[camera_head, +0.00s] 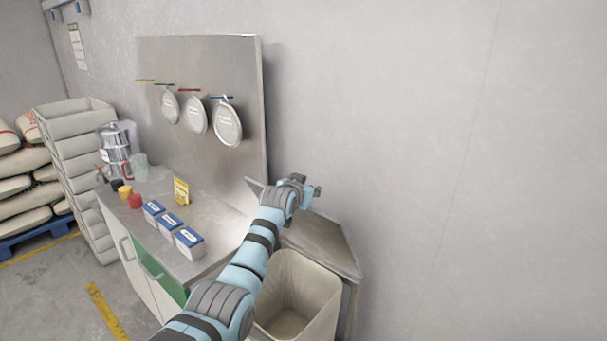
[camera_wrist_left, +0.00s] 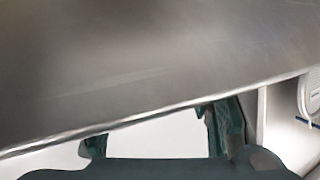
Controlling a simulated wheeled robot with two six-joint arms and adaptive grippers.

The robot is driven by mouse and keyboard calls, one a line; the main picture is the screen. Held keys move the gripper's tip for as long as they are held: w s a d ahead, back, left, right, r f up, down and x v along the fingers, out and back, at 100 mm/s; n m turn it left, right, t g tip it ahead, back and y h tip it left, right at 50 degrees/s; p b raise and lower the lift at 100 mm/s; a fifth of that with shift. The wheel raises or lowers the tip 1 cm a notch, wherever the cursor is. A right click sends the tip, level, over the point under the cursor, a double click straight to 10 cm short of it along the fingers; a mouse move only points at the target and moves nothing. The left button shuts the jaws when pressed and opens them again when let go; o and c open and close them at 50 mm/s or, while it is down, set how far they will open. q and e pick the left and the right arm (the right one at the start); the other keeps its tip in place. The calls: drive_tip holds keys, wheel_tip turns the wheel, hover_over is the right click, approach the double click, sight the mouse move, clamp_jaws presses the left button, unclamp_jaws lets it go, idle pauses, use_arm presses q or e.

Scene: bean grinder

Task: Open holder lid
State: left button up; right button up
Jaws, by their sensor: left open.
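A grey metal stand (camera_head: 325,243) with a flat sloping top stands against the wall, to the right of the counter. I cannot tell for sure whether this top is the holder lid. My left gripper (camera_head: 300,190) is above the back of this stand, with my arm crossing in front of it. In the left wrist view a broad grey metal panel (camera_wrist_left: 150,65) fills the upper part, its straight edge slanting up to the right. The open left fingers (camera_wrist_left: 163,138) are close to that edge and partly hidden. I cannot tell whether they touch it. My right gripper is not in view.
The counter (camera_head: 225,220) holds several blue-and-white boxes (camera_head: 170,223), a yellow card (camera_head: 181,192) and small coloured items. Round discs (camera_head: 227,124) hang on the metal backboard (camera_head: 200,70). The wall at right is bare.

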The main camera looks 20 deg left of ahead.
use_arm(q)
drive_tip(key=s+d+r+p, duration=0.2)
drive_tip(key=s+r, duration=0.1)
drive_tip(key=r, duration=0.3)
drive_tip(key=s+d+r+p, duration=0.2)
drive_tip(key=s+r, duration=0.2)
drive_tip(key=r, duration=0.3)
drive_tip(key=shift+s+r, duration=0.15)
drive_tip(key=shift+s, duration=0.1)
idle(0.4)
drive_tip(key=v, duration=1.2)
drive_tip(key=shift+w, duration=0.1)
